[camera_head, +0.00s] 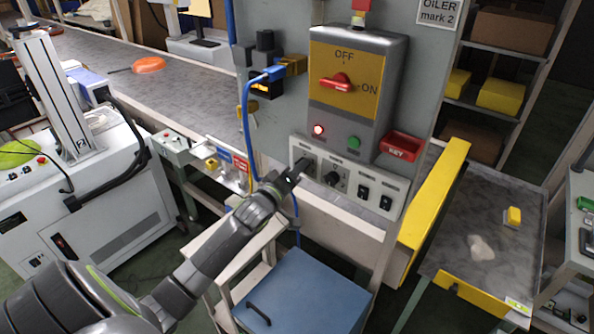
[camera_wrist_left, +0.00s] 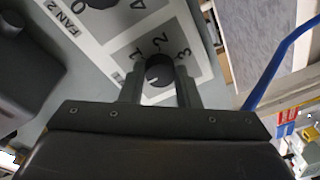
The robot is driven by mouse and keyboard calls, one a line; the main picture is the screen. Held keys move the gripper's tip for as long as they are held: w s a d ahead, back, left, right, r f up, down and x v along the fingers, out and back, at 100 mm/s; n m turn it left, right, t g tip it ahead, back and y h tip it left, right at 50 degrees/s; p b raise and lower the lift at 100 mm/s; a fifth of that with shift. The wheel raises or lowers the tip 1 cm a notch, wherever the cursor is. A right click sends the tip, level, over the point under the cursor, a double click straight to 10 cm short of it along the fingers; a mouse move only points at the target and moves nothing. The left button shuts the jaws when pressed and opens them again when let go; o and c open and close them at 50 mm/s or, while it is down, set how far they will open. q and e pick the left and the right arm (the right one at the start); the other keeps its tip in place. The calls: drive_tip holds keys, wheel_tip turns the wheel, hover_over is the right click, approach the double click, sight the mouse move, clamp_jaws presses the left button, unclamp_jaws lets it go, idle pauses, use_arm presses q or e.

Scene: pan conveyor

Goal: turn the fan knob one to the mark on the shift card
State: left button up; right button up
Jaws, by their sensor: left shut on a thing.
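Fan knob one (camera_wrist_left: 159,69) is a round black knob on a white dial plate, with the numbers 1, 2 and 3 around it in the left wrist view. My left gripper (camera_wrist_left: 160,88) is shut on it, one finger on each side. A small pale mark shows on the knob, but its exact setting is unclear. In the head view my left gripper (camera_head: 300,168) reaches the left end of the white switch panel (camera_head: 346,187) and hides most of this knob. The second fan knob (camera_head: 332,179) is just to its right. I cannot pick out the shift card for certain.
A grey control box (camera_head: 343,120) with a red OFF/ON handle (camera_head: 337,82) is above the panel. A blue cable (camera_head: 247,130) hangs close to my left gripper. A blue-topped cabinet (camera_head: 305,295) stands below.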

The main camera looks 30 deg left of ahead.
use_arm(q)
drive_tip(key=shift+m, duration=0.3)
drive_tip(key=shift+a+n+h+b, duration=0.15)
drive_tip(key=shift+n+h+b, duration=0.45)
drive_tip(key=shift+n+b, duration=4.2)
drive_tip(key=shift+a+n+h+b, duration=0.15)
drive_tip(key=shift+n+h+b, duration=0.45)
drive_tip(key=shift+n+b, duration=4.15)
drive_tip(key=shift+a+n+h+b, duration=0.15)
drive_tip(key=shift+n+h+b, duration=1)
drive_tip(key=shift+n, duration=6.7)
drive_tip(key=shift+y+b, duration=0.55)
drive_tip(key=shift+b, duration=0.05)
